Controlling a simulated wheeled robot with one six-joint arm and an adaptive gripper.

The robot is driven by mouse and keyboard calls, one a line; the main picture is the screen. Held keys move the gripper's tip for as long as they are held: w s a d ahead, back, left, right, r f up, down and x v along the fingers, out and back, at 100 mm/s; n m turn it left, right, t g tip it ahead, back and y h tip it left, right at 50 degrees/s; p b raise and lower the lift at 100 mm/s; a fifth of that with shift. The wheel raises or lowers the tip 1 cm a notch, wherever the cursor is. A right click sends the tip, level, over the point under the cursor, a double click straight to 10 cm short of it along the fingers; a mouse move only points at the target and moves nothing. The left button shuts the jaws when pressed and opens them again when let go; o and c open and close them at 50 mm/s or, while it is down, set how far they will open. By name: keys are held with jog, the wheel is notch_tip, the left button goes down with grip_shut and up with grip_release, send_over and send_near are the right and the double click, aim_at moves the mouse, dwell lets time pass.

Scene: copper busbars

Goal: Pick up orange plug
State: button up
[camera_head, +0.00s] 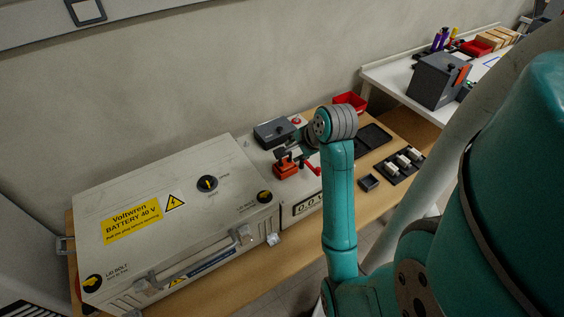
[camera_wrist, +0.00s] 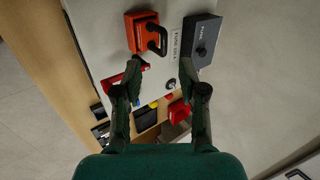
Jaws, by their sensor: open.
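The orange plug (camera_head: 286,170) is a blocky orange body on the light grey panel to the right of the battery box. In the wrist view the orange plug (camera_wrist: 140,27) is near the top, with a black loop handle (camera_wrist: 157,40) on its right side. My gripper (camera_head: 288,155) is close to the plug in the head view, partly hidden by my wrist. In the wrist view my gripper (camera_wrist: 160,65) has its two dark fingers apart with nothing between them. The plug lies beyond the fingertips there, and I see no contact.
A dark grey box (camera_wrist: 202,40) stands beside the plug. A red lever (camera_head: 313,169) is close on its other side. The large battery box (camera_head: 150,205) fills the left bench. A black tray (camera_head: 373,137), a black rack (camera_head: 391,168) and a red bin (camera_head: 350,101) lie to the right.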

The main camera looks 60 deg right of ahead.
send_over(287, 164)
notch_tip(287, 164, down, 8)
jog(key=shift+r, duration=0.1)
jog(key=shift+m, duration=0.3)
grip_shut()
